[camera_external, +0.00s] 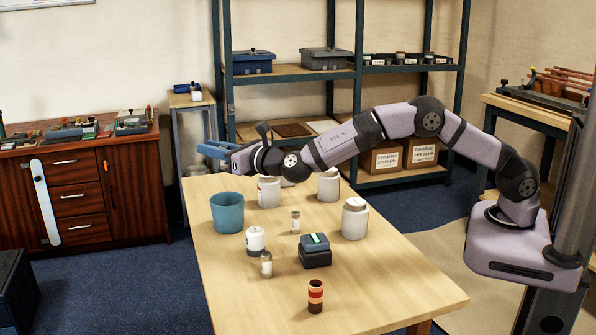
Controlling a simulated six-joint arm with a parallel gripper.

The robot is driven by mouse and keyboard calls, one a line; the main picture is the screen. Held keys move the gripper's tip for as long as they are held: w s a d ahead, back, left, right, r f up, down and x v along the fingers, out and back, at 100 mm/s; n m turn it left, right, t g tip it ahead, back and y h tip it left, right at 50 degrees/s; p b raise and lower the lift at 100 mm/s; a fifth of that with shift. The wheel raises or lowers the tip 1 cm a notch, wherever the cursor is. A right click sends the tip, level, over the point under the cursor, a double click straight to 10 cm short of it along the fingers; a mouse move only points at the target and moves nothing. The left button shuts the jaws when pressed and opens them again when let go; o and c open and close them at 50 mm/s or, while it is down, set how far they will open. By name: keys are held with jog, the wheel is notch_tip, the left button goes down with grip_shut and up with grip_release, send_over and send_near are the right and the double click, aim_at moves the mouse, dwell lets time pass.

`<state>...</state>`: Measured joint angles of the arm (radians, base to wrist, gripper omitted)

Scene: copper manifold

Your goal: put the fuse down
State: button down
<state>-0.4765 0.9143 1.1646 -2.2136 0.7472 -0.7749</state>
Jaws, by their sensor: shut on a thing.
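My gripper (213,148), with blue fingers, is raised above the far left end of the wooden table (385,275). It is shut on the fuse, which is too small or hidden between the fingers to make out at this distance. The gripper points left and is clear of the tabletop, above and behind the blue cup (228,212).
The right front tabletop is clear.

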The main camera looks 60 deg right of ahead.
jog(key=shift+f+b, duration=2.2)
jog(key=shift+f, duration=3)
jog(key=c, duration=1.5)
grip_release()
jog(key=shift+c, duration=0.2)
notch_tip(320, 180, up, 7)
jog(key=p, duration=0.2)
jog(key=shift+p, duration=0.3)
